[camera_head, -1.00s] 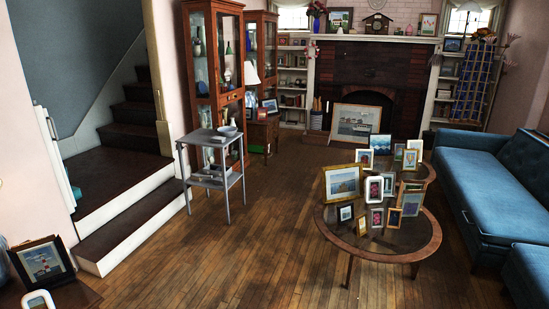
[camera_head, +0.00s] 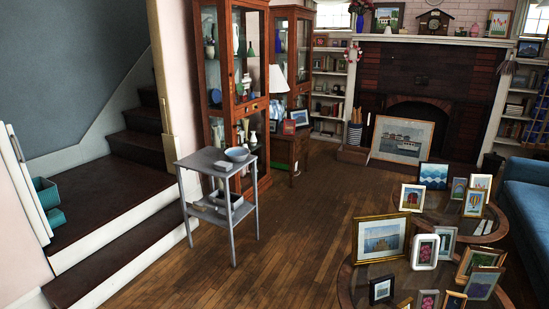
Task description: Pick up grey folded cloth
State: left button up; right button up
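A grey two-tier side table (camera_head: 187,162) stands in the left middle of the head view, in front of a glass cabinet. A small flat grey shape (camera_head: 222,165) lies on its top next to a blue-grey bowl (camera_head: 237,154). It may be the folded cloth, but it is too small to tell for sure. The lower shelf holds a light grey item and a bowl-like thing that I cannot make out clearly. Neither of my grippers is in view.
Wooden floor (camera_head: 255,265) is clear before the side table. Steps (camera_head: 120,255) rise at left. Oval glass tables crowded with picture frames (camera_head: 381,238) stand at right, beside a blue sofa (camera_head: 528,190). The tall glass cabinet (camera_head: 262,95) is close behind the side table.

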aim_at(224, 166)
jog(key=i+j+u, duration=0.2)
jog(key=i, duration=0.9)
jog(key=i+l+u, duration=0.2)
jog(key=i, duration=0.85)
